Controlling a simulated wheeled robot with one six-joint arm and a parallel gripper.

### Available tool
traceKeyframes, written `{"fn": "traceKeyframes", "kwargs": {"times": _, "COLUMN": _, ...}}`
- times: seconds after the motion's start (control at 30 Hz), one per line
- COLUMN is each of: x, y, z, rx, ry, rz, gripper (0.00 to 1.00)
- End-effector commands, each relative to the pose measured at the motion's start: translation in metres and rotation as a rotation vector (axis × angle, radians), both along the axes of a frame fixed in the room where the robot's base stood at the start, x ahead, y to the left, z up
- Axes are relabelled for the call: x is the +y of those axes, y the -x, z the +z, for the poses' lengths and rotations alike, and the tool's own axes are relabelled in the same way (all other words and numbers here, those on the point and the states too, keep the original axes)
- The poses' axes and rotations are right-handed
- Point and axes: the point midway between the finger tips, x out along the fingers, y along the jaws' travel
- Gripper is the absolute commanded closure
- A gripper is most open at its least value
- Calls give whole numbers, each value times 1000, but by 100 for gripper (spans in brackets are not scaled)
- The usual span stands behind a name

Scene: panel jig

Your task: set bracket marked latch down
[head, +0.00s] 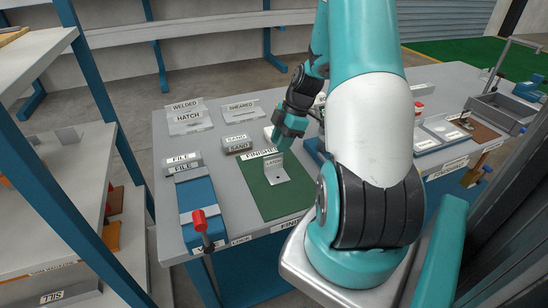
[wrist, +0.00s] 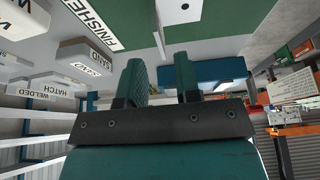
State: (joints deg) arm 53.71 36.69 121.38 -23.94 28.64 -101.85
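The bracket marked LATCH (head: 275,168) is a grey angled plate. It stands on the green mat (head: 263,195) with its upright face showing and its foot flat on the mat. My gripper (head: 285,138) is just behind and above the bracket in the head view, apart from it as far as I can tell. In the wrist view my gripper (wrist: 161,80) has its two teal fingers spread with nothing between them.
SAND blocks (head: 236,146) lie behind the mat. FILE blocks (head: 184,163) and a blue fixture with a red-handled clamp (head: 201,222) are at left. HATCH (head: 189,121) and SHEARED (head: 241,112) pieces stand farther back. A shelf (head: 60,140) edges the left. The mat's front is clear.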

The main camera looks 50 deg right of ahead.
Motion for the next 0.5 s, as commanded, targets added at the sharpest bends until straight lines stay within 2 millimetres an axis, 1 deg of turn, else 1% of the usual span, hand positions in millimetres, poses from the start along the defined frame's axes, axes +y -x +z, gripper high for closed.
{"fn": "traceKeyframes", "kwargs": {"times": 0.03, "x": -5, "y": 2, "z": 10, "rx": -3, "ry": 4, "rz": -2, "gripper": 70}}
{"fn": "traceKeyframes", "kwargs": {"times": 0.1, "x": -9, "y": 4, "z": 21, "rx": -3, "ry": 4, "rz": -2, "gripper": 70}}
{"fn": "traceKeyframes", "kwargs": {"times": 0.2, "x": -12, "y": 7, "z": 33, "rx": -2, "ry": 1, "rz": -1, "gripper": 70}}
{"fn": "traceKeyframes", "kwargs": {"times": 0.3, "x": -15, "y": 9, "z": 40, "rx": -1, "ry": 1, "rz": -2, "gripper": 70}}
{"fn": "traceKeyframes", "kwargs": {"times": 0.43, "x": -15, "y": 9, "z": 42, "rx": 1, "ry": -1, "rz": -1, "gripper": 70}}
{"fn": "traceKeyframes", "kwargs": {"times": 0.5, "x": -10, "y": 6, "z": 45, "rx": 4, "ry": -1, "rz": 0, "gripper": 70}}
